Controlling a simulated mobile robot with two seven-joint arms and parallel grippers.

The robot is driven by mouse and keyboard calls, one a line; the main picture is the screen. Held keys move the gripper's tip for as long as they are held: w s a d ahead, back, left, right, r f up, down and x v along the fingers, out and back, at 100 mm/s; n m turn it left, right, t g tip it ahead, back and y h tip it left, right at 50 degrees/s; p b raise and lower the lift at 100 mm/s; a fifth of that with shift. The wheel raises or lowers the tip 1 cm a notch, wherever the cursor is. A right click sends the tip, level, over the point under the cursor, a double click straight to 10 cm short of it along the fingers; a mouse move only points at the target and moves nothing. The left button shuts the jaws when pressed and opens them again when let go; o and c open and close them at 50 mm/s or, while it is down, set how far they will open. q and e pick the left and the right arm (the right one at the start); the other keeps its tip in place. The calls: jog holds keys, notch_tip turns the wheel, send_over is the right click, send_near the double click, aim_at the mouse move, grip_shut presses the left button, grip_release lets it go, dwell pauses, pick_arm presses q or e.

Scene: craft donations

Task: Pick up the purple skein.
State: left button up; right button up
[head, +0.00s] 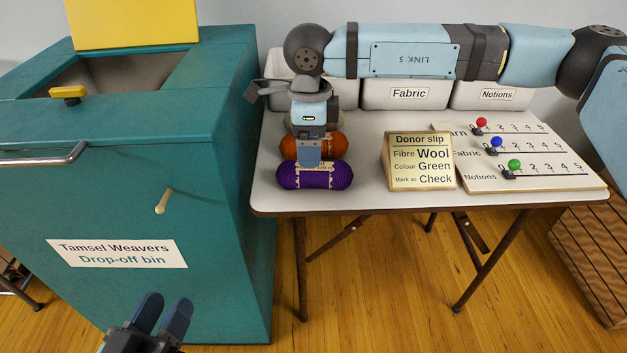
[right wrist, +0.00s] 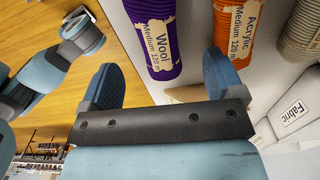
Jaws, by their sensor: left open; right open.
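The purple skein (head: 333,177) lies on its side near the table's front left corner. It also shows in the right wrist view (right wrist: 143,22), with a label reading Wool, Medium. An orange skein (head: 331,145) labelled Acrylic lies just behind it. My right gripper (head: 309,160) is open and points down over the skeins, partly hiding both in the head view. In the right wrist view its fingers (right wrist: 163,62) are spread, with the purple skein's end ahead between them and the orange skein ahead of the right finger. My left gripper (head: 165,303) is open and empty in front of the drop-off bin.
The teal drop-off bin (head: 215,215) stands just left of the table (head: 365,200). Fabric (head: 385,97) and Notions (head: 480,98) containers stand at the back, under my right arm.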

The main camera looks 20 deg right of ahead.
aim_at(310, 173)
notch_tip(310, 173, down, 3)
jog(key=shift+r, duration=0.1)
notch_tip(310, 173, down, 4)
jog(key=b, duration=0.3)
jog(key=shift+s+a+f, duration=0.1)
jog(key=shift+f, duration=0.45)
pick_arm(q)
jog(key=shift+m+g, duration=0.4)
jog(key=shift+g, duration=0.5)
notch_tip(310, 173, down, 4)
jog(key=shift+f, duration=0.15)
pick_arm(e)
jog(key=c, duration=1)
